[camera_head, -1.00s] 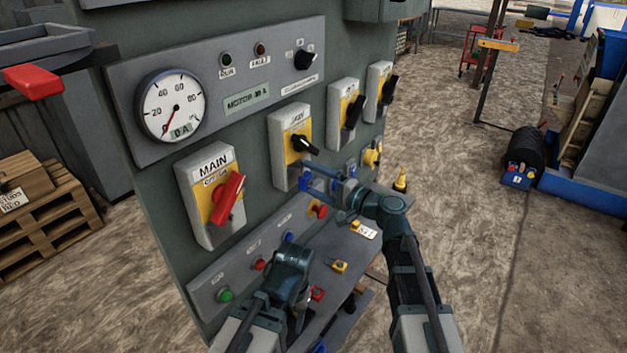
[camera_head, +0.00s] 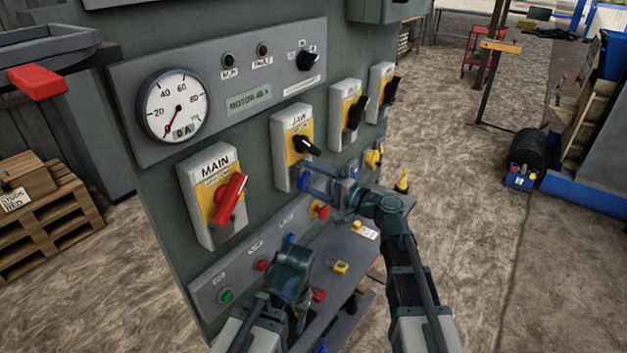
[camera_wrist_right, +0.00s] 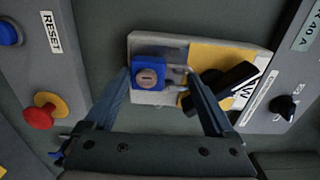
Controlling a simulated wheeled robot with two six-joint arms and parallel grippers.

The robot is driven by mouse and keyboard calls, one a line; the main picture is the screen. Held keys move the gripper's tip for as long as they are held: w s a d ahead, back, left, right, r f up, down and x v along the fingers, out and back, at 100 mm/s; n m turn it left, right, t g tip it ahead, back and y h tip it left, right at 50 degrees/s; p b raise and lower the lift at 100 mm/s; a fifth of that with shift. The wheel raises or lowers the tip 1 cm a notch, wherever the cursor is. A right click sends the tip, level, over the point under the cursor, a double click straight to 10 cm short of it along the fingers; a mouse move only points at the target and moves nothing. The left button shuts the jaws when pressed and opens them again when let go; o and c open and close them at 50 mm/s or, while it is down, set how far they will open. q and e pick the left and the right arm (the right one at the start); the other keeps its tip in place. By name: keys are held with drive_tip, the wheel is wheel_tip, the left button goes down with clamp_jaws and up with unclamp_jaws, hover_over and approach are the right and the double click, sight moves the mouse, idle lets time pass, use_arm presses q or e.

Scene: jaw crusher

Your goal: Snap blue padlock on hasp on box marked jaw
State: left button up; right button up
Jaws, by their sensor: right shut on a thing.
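The box marked JAW (camera_head: 280,158) is a grey-white switch box with a yellow plate and a black handle. My right gripper (camera_head: 304,181) is at the lower part of this box, shut on the blue padlock. In the right wrist view the blue padlock (camera_wrist_right: 149,72) shows its keyhole face between the fingers of my right gripper (camera_wrist_right: 160,92). It overlaps the end of the JAW box (camera_wrist_right: 150,42). Its shackle points toward the black handle; whether it passes through the hasp cannot be told. My left gripper's fingers are hidden behind its wrist in the head view.
The MAIN box (camera_head: 205,230) with a red handle is left of the JAW box. Two more switch boxes stand to its right. A red button (camera_wrist_right: 40,117) is beside my right gripper. A shelf below holds a yellow padlock (camera_head: 341,267) and a red one (camera_head: 318,294).

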drive_tip(key=shift+w+a, duration=0.45)
drive_tip(key=shift+a, duration=0.15)
idle(0.3)
drive_tip(key=o, duration=1.1)
drive_tip(key=shift+s+d, duration=0.1)
drive_tip(key=shift+v, duration=4.45)
